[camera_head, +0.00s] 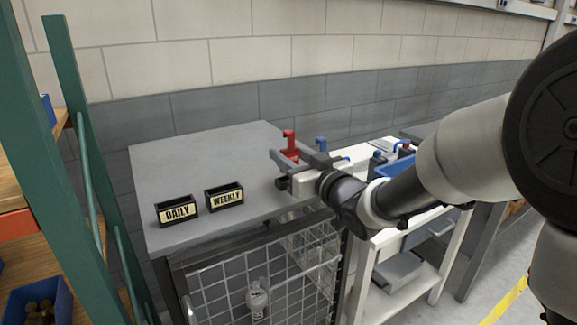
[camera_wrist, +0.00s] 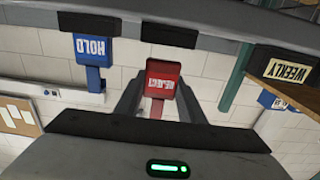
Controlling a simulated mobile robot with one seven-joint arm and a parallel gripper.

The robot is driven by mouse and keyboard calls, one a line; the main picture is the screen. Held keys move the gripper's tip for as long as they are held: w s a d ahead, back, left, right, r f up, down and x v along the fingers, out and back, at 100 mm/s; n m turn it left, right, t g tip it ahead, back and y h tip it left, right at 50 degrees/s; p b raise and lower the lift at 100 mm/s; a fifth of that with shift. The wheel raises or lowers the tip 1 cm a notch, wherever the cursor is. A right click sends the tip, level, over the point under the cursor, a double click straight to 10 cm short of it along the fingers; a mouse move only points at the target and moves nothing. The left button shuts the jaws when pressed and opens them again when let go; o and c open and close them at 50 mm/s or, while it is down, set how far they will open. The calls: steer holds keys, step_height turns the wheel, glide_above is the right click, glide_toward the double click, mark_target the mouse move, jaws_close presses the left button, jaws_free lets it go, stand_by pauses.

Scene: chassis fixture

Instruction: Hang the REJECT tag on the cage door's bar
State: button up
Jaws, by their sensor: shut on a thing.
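The red REJECT tag (camera_head: 289,141) is held in my gripper (camera_head: 287,160), above the right part of the grey cabinet top. In the wrist view the tag (camera_wrist: 163,85) appears upside down between the two dark fingers (camera_wrist: 160,98), which are shut on it. The wire cage door (camera_head: 232,285) is at the front of the cabinet, below my gripper. A pale bar (camera_head: 300,276) runs across the door, apart from the tag.
DAILY (camera_head: 178,211) and WEEKLY (camera_head: 225,197) boxes stand on the cabinet top (camera_head: 200,160). A green rack (camera_head: 75,120) stands at left. A white bench (camera_head: 365,277) stands at right, under my arm.

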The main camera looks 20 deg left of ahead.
steer(key=v, duration=0.8)
stand_by(0.4)
